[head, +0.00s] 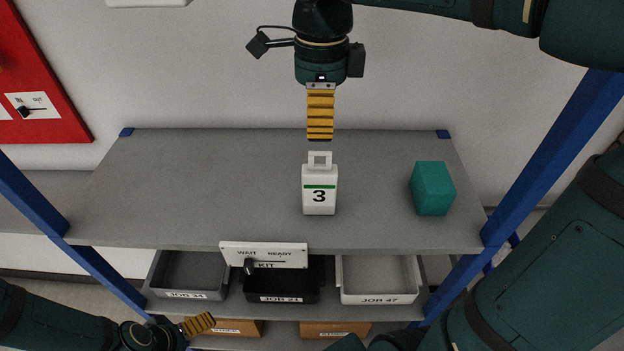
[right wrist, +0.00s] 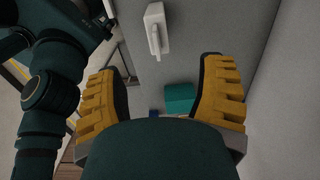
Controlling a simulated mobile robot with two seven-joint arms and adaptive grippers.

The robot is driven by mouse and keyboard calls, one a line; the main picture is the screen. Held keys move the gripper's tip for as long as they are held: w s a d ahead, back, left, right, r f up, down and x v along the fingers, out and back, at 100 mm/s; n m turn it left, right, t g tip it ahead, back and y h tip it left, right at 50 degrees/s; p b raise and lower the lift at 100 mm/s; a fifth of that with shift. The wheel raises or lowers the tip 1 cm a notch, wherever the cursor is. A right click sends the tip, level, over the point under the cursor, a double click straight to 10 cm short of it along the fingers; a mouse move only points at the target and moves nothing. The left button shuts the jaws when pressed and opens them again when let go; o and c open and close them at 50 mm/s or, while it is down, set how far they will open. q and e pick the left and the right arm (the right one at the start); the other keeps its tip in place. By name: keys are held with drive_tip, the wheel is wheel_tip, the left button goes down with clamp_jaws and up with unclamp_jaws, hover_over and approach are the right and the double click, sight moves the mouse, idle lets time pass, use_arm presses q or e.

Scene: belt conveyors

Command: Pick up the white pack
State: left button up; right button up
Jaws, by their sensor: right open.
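The white pack (head: 319,204), with a loop handle on top, a green stripe and the number 3, stands upright on the grey shelf. It also shows in the right wrist view (right wrist: 155,32), at the top middle. My right gripper (head: 320,138) points down, just above the pack's handle in the head view, seen edge-on. In the right wrist view my right gripper (right wrist: 160,68) has its two yellow fingers wide apart with nothing between them. My left gripper (head: 206,321) is low at the left, below shelf level; its opening does not show.
A teal block (head: 432,189) stands right of the pack on the grey shelf (head: 200,195). The shelf's left side is clear. Blue posts (head: 550,150) flank it. A WAIT/READY sign (head: 263,254) hangs at its front edge, above several labelled bins (head: 378,298).

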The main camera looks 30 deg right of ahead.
sight(320, 170)
drive_tip(key=f, duration=1.2)
drive_tip(key=shift+s+f+b, duration=0.2)
drive_tip(key=shift+s+b, duration=0.05)
drive_tip(key=shift+b, duration=0.15)
clamp_jaws()
